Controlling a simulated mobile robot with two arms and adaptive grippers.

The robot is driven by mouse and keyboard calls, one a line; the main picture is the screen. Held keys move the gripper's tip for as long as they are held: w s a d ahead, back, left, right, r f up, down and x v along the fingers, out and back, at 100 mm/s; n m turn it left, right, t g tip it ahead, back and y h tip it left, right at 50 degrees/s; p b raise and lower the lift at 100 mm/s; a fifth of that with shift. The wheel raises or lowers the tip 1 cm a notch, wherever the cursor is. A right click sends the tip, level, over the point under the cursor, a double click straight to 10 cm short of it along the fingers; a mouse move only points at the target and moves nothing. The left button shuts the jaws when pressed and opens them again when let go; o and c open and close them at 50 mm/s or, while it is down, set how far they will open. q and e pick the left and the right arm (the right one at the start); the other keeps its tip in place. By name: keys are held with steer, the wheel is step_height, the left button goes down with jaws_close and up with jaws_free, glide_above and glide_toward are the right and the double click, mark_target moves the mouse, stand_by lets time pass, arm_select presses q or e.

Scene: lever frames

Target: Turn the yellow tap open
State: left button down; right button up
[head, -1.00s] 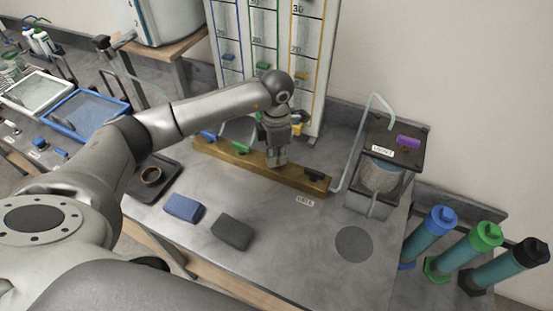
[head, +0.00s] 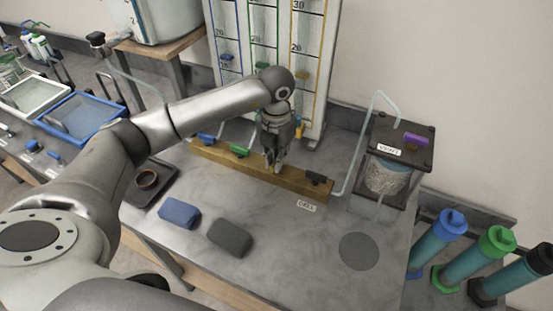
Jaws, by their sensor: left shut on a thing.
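A wooden bar (head: 215,157) on the bench carries a row of taps. A blue tap (head: 206,138) and a green tap (head: 239,150) are at its left, and a black tap (head: 316,178) is at its right end. My left gripper (head: 272,168) points down at the bar between the green and black taps, its fingers shut. The yellow tap's place in the row is there; its handle is hidden by the fingers, so its angle cannot be told. My right gripper is out of view.
A gauge panel (head: 311,60) with coloured columns stands behind the bar. A vessel labelled VENT (head: 388,177) with a purple tap (head: 415,139) stands to the right. Blue (head: 179,212) and dark grey (head: 230,237) blocks lie in front. Capped cylinders (head: 438,238) stand far right.

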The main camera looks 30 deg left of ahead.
arm_select(q)
steer(key=shift+r+n, duration=0.1)
steer(key=shift+n, duration=0.3)
steer(key=c, duration=1.5)
jaws_free()
step_height(320, 180, up, 12)
